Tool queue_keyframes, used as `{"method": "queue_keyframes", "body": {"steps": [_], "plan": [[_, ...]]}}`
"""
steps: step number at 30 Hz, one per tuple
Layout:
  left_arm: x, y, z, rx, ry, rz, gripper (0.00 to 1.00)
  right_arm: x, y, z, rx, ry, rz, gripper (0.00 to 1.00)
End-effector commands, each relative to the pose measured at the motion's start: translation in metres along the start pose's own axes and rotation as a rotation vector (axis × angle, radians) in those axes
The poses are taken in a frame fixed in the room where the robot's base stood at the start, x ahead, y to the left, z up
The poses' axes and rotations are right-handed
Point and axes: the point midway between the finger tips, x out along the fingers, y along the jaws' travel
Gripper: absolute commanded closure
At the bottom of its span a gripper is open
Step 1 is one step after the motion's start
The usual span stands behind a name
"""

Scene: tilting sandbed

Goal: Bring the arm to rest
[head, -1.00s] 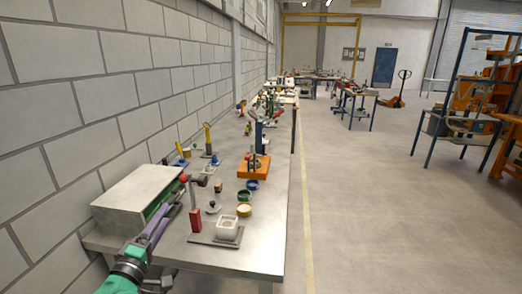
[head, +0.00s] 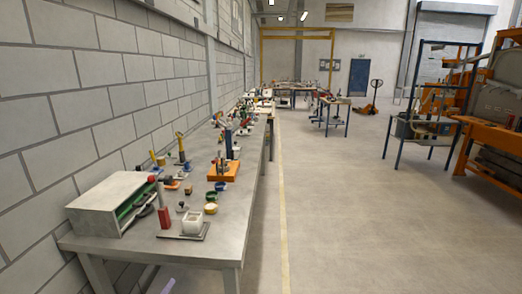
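Neither of my grippers shows in the head view, so I cannot see whether they are open or shut. Only a small pale purple piece, which looks like part of my arm, shows at the bottom edge, in front of the workbench (head: 130,244). No gripper touches these things.
A grey open-fronted cabinet (head: 108,203) stands at the bench's left, against the block wall. The floor (head: 340,220) to the right is clear.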

Motion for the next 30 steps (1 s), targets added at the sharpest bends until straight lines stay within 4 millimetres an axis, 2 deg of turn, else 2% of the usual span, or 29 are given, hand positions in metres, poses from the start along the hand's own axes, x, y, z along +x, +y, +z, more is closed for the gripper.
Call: {"method": "queue_keyframes", "body": {"steps": [1, 4, 6, 8, 9, 11, 12, 14, 16, 18, 21, 24, 30], "plan": [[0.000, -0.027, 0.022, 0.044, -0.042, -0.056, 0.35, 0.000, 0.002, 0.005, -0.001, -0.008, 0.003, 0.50], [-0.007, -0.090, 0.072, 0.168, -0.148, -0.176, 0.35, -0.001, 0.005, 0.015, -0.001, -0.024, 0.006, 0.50], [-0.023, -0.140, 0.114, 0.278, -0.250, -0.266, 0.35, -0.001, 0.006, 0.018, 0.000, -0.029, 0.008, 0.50], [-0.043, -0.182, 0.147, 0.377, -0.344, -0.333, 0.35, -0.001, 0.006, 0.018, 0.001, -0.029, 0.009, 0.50], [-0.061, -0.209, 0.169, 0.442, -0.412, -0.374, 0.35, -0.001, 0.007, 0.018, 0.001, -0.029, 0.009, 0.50], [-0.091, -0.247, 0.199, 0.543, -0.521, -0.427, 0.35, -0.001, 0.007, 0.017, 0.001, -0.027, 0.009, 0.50], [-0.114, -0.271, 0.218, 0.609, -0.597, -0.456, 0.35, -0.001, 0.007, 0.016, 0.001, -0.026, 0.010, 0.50], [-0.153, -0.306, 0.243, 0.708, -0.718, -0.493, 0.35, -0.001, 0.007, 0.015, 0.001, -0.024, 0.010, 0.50], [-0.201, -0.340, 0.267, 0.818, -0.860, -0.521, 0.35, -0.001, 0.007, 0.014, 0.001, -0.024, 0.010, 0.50], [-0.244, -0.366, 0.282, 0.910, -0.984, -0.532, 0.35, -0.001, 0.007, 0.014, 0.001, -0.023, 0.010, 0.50], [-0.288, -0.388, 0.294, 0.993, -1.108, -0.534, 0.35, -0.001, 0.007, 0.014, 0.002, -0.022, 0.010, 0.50], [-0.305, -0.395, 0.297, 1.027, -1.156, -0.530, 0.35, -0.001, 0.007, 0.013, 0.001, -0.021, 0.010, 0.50], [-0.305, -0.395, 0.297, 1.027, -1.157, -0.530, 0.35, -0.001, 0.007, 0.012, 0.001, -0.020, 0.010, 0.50]]}}
